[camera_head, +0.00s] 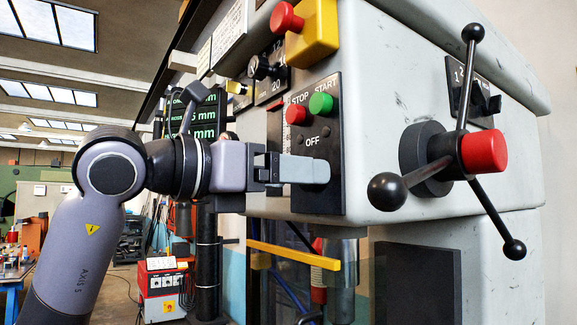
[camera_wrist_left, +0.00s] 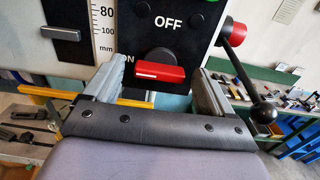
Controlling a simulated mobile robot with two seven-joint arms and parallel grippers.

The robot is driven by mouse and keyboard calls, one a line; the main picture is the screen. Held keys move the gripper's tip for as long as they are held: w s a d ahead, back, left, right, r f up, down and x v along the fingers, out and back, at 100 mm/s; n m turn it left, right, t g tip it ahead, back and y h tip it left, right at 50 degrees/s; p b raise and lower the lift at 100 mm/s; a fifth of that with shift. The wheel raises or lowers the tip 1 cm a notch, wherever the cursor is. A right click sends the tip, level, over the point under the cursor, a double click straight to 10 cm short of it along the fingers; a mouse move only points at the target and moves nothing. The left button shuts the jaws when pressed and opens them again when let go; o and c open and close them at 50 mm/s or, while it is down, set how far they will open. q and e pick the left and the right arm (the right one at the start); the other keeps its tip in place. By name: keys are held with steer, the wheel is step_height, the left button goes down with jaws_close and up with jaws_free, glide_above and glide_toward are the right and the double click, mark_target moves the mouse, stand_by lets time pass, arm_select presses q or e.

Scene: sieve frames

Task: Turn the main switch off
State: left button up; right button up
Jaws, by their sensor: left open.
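The main switch is a red handle (camera_wrist_left: 162,71) on a black panel, seen in the wrist view. The handle lies level, with the ON label partly hidden to its left and the OFF label (camera_wrist_left: 168,21) above it. My left gripper (camera_wrist_left: 155,76) is open, with one finger on each side of the handle and a gap to each. In the head view my left gripper (camera_head: 305,170) reaches the lower part of the black switch panel (camera_head: 330,125), just below the OFF label, and hides the handle. My right gripper is in neither view.
Above the switch are a red STOP button (camera_head: 296,115) and a green START button (camera_head: 321,103). A red emergency button (camera_head: 286,18) sits on a yellow box. A hub with ball-ended levers (camera_head: 484,152) sticks out at the right. A yellow bar (camera_head: 292,254) runs below.

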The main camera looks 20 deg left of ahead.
arm_select(q)
steer(key=shift+w+d, duration=0.15)
steer(key=shift+w, duration=0.05)
steer(key=c, duration=1.1)
steer(key=shift+o, duration=0.2)
steer(key=shift+m, duration=0.4)
steer(key=m, duration=1.7)
steer(key=shift+b, duration=0.4)
steer(key=o, duration=1.1)
steer(key=shift+c, duration=0.2)
